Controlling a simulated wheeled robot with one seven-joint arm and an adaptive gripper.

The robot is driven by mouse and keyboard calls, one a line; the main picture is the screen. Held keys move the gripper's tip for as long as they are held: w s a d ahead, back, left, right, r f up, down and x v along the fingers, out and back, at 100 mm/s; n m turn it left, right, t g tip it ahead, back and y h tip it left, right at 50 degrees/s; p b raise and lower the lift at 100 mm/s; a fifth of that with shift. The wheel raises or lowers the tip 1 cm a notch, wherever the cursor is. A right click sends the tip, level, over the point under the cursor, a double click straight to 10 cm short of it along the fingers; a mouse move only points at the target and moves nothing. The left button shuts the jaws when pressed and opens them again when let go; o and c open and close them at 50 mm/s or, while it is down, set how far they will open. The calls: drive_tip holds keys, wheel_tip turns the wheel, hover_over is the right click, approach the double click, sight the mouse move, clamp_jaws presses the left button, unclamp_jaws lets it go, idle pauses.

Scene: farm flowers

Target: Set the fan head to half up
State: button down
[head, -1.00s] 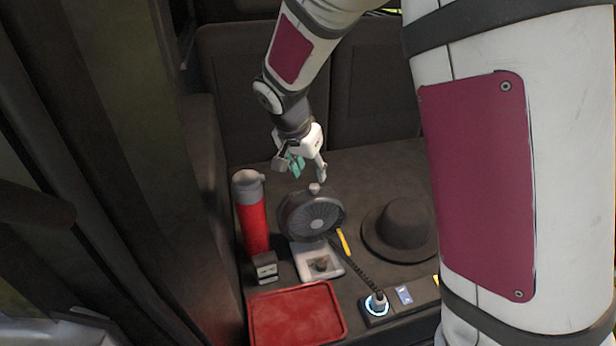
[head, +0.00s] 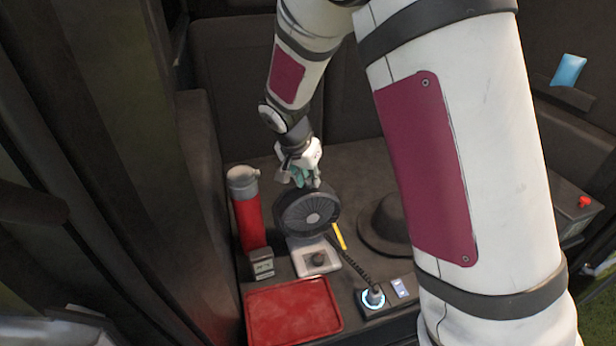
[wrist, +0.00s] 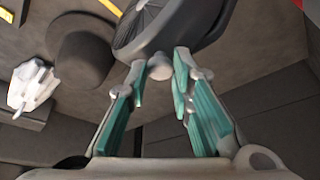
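The fan has a dark round head (head: 308,212) on a pale base (head: 314,258) with a dark dial. The head leans back, its grille facing up and toward the head camera. A small pale knob (wrist: 160,67) sticks out from the fan head's rim (wrist: 205,32). My gripper (wrist: 160,78) has its teal-padded fingers on either side of this knob, with small gaps visible, so it looks open. In the head view my gripper (head: 305,182) is at the upper edge of the fan head, and the knob is hidden there.
A red flask (head: 248,215) and a small grey box (head: 261,263) stand left of the fan. A red tray (head: 293,312) lies in front. A dark hat (head: 385,226), yellow stick (head: 339,237) and lit plug (head: 373,298) are to the right. A white crumpled object (wrist: 32,88) shows in the wrist view.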

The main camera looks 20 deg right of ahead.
drive_tip(key=shift+w+d+g, duration=0.1)
drive_tip(key=shift+w+g, duration=0.3)
drive_tip(key=shift+w, duration=0.2)
drive_tip(key=shift+w+f+g+b, duration=0.2)
drive_tip(key=shift+w+b, duration=0.4)
drive_tip(key=shift+w, duration=0.2)
drive_tip(key=shift+w+f+g+b, duration=0.1)
drive_tip(key=shift+w+f+b, duration=0.05)
drive_tip(key=shift+w+b, duration=0.55)
drive_tip(key=c, duration=1.4)
unclamp_jaws()
drive_tip(key=shift+r, duration=0.1)
